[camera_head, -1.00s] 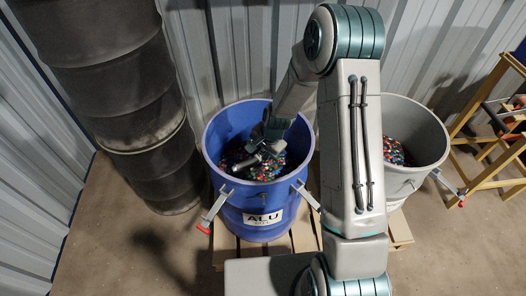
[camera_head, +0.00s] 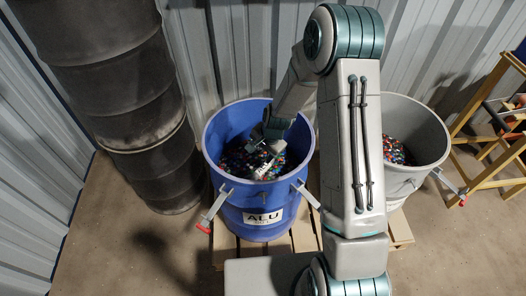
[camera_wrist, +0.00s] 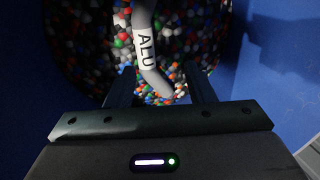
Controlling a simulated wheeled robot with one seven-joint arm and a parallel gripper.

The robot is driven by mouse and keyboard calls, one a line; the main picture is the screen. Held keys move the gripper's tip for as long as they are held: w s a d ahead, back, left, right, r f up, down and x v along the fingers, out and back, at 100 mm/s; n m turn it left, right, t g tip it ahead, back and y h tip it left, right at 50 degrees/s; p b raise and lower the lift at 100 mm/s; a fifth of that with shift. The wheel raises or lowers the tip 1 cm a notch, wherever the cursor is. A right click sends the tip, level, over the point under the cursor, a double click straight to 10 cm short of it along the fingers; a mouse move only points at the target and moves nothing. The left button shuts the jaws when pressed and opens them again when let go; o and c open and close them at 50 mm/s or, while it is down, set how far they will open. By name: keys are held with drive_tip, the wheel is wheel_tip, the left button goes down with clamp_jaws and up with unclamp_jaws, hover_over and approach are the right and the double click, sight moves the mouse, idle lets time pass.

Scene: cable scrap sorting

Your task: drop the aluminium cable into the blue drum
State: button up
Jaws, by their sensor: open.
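The blue drum (camera_head: 235,200) with an "ALU" label stands on a pallet and holds a bed of many-coloured pieces. My gripper (camera_head: 264,150) reaches down inside the drum. In the wrist view its two fingers (camera_wrist: 161,86) are apart, with a gap between them. The grey, bent aluminium cable (camera_wrist: 152,74) has a white "ALU" label and shows over the pieces, its lower end between the fingers without visible clamping. In the head view the cable (camera_head: 262,171) is small and pale inside the drum. I cannot tell whether it rests fully on the pieces.
A grey drum (camera_head: 408,181) with similar pieces stands at right, partly behind my arm. Dark stacked drums (camera_head: 120,110) stand at left. A wooden rack (camera_head: 490,140) is at far right. The blue drum's rim and walls surround my gripper. A corrugated wall is behind.

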drive_tip(key=p+v, duration=0.2)
drive_tip(key=v, duration=1.1)
drive_tip(key=s+d+r+n+h, duration=0.1)
drive_tip(key=s+d+r+n, duration=0.2)
drive_tip(key=s+r, duration=0.5)
drive_tip(key=s+d+r+n+h, duration=0.1)
drive_tip(key=s+d+r+n, duration=0.3)
drive_tip(key=s, duration=0.9)
wheel_tip(320, 180, up, 4)
drive_tip(key=shift+s+d+r+n, duration=0.1)
drive_tip(key=shift+s+d+n, duration=0.1)
drive_tip(key=shift+n, duration=0.8)
